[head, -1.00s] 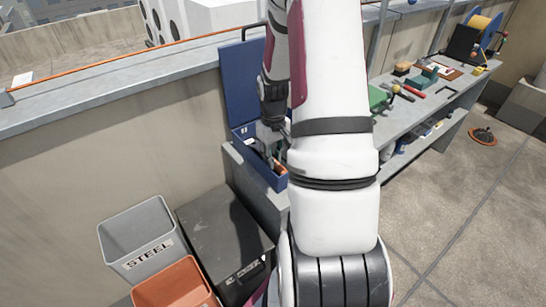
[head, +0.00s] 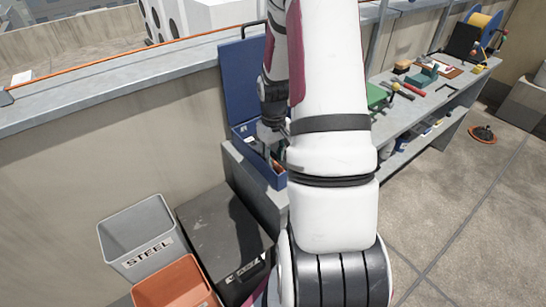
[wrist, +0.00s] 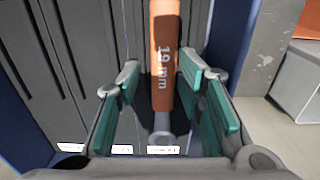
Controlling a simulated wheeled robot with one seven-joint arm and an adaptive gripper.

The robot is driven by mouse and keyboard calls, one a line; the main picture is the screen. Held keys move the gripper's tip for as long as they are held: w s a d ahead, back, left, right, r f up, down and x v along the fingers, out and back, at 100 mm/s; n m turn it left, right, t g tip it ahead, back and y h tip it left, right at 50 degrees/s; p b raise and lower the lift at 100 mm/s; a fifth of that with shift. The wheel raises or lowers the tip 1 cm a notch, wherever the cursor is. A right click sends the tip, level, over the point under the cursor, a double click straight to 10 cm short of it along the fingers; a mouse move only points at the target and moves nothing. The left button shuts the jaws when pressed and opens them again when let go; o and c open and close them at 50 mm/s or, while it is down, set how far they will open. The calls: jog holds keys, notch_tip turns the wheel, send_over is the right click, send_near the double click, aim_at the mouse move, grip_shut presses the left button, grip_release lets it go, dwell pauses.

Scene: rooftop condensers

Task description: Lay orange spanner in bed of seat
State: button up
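The orange spanner (wrist: 163,60), marked "19 mm", shows in the wrist view with its grey end (wrist: 162,132) toward me. It lies lengthwise over a dark grey grooved tray (wrist: 85,60) in the blue toolbox (head: 262,172). My gripper (wrist: 160,85) has its teal pads on either side of the spanner. A gap shows at the left pad; the right pad looks close to the handle. The gripper looks open. Small white labels (wrist: 122,149) show along the tray's near edge. I cannot tell whether the spanner sits fully down in a groove. In the head view my arm partly hides the toolbox.
The toolbox's blue lid (head: 243,80) stands open behind it, near the parapet wall. A grey STEEL bin (head: 140,240), an orange bin (head: 178,285) and a dark box (head: 222,240) stand below left. A workbench (head: 430,100) with tools is at the right.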

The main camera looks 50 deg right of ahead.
jog(key=shift+a, duration=0.15)
notch_tip(320, 180, up, 12)
dwell(0.6)
jog(key=s+a+r+n+t+h, duration=0.1)
jog(key=s+a+r+n+t, duration=0.1)
jog(key=a+r, duration=1.35)
jog(key=s+a+r+n+t+y, duration=0.1)
jog(key=s+a+r+t, duration=0.1)
jog(key=s+a, duration=0.8)
jog(key=a, duration=0.3)
